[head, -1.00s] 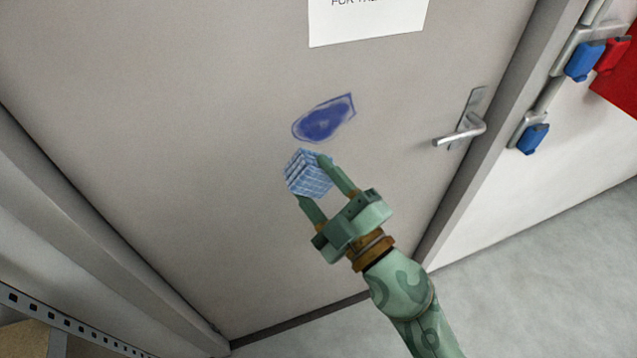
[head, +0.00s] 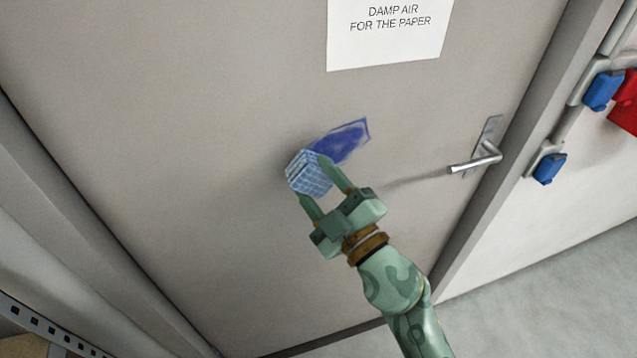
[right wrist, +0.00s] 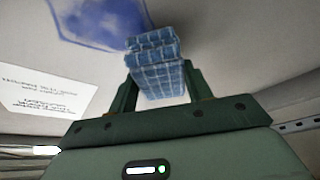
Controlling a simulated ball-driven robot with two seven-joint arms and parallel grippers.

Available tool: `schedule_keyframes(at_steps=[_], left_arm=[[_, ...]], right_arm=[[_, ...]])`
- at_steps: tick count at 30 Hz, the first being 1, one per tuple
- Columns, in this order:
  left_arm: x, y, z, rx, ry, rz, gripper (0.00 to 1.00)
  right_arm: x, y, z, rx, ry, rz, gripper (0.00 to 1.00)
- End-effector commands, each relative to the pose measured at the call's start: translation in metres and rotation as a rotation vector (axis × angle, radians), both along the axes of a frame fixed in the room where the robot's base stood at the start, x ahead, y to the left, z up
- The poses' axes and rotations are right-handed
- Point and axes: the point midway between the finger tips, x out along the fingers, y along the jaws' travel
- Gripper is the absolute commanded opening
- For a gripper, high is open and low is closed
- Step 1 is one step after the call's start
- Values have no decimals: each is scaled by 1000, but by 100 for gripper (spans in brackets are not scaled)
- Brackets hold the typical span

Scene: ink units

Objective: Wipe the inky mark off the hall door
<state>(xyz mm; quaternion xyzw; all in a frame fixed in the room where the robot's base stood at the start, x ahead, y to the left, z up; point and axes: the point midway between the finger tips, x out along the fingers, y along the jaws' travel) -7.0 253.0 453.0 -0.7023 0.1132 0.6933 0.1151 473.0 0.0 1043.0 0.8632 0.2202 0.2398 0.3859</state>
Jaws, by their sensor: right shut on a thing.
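The blue inky mark (head: 346,138) is on the grey hall door (head: 200,110), below the paper sign. Its lower left part is hidden behind the cloth in the head view. My right gripper (head: 324,180) is shut on a folded blue checked cloth (head: 308,175). The cloth is at the lower left edge of the mark; I cannot tell whether it touches the door. In the right wrist view the cloth (right wrist: 156,65) sits between the fingers, and the mark (right wrist: 100,20) shows above and left of it. My left gripper is not in view.
A white paper sign (head: 388,32) is on the door above the mark. A metal lever handle (head: 478,157) sticks out at the right. Blue sockets (head: 549,168) and a red item (head: 625,105) are on the wall beyond the frame. A perforated metal rail (head: 40,325) is at lower left.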

Motion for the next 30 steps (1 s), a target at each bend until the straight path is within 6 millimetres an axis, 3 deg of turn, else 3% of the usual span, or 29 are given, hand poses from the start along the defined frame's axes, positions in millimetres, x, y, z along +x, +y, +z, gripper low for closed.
schedule_keyframes(at_steps=[30], left_arm=[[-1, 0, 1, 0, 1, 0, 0]], right_arm=[[16, 5, 0, 0, -1, -1, 31]])
